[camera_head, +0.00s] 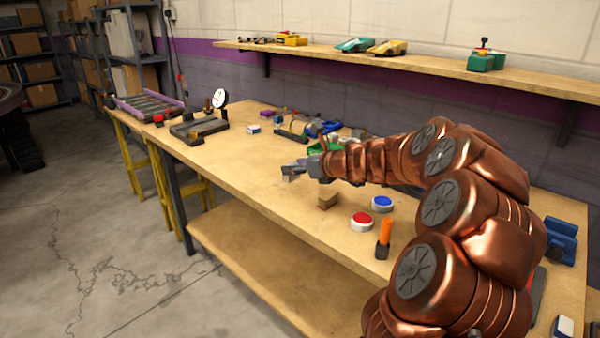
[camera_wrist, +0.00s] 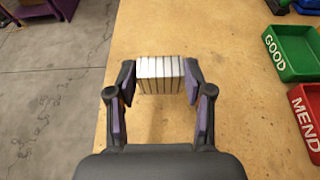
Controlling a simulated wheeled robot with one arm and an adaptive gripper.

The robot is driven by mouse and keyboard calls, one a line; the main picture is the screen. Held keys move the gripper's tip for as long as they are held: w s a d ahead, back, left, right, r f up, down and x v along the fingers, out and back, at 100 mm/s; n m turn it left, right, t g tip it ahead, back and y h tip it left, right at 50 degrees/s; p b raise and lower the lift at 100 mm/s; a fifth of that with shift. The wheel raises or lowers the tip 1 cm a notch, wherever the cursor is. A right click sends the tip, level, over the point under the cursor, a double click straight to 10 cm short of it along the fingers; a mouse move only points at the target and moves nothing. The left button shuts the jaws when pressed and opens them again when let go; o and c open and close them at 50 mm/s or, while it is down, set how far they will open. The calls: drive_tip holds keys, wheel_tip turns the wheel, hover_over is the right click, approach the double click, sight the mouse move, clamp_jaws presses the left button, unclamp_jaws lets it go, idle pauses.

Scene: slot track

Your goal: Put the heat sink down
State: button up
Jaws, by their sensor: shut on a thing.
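My gripper (camera_wrist: 161,88) is shut on the heat sink (camera_wrist: 160,68), a silver-white finned block, in the wrist view. The heat sink sits between the two fingertips over the wooden bench (camera_wrist: 213,75). I cannot tell from this view whether its underside touches the bench. In the head view my gripper (camera_head: 290,172) is over the middle of the bench, near its front edge, and the grey heat sink is small and hard to make out between the fingers.
A green GOOD tray (camera_wrist: 293,52) and a red MEND tray (camera_wrist: 307,120) lie to the right in the wrist view. A brown block (camera_head: 328,201), a red button (camera_head: 361,221), a blue button (camera_head: 382,203) and an orange-handled tool (camera_head: 385,235) stand nearer. Bare bench surrounds my gripper's left side.

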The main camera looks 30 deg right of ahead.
drive_tip(key=shift+w+d+f, duration=0.15)
drive_tip(key=shift+w+d, duration=0.65)
drive_tip(key=shift+d, duration=0.05)
drive_tip(key=shift+w+d+f, duration=0.1)
drive_tip(key=shift+w+d, duration=0.7)
drive_tip(key=shift+d, duration=0.05)
wheel_tip(320, 180, down, 4)
drive_tip(key=shift+r+b, duration=0.25)
drive_tip(key=shift+b, duration=0.35)
drive_tip(key=o, duration=1.2)
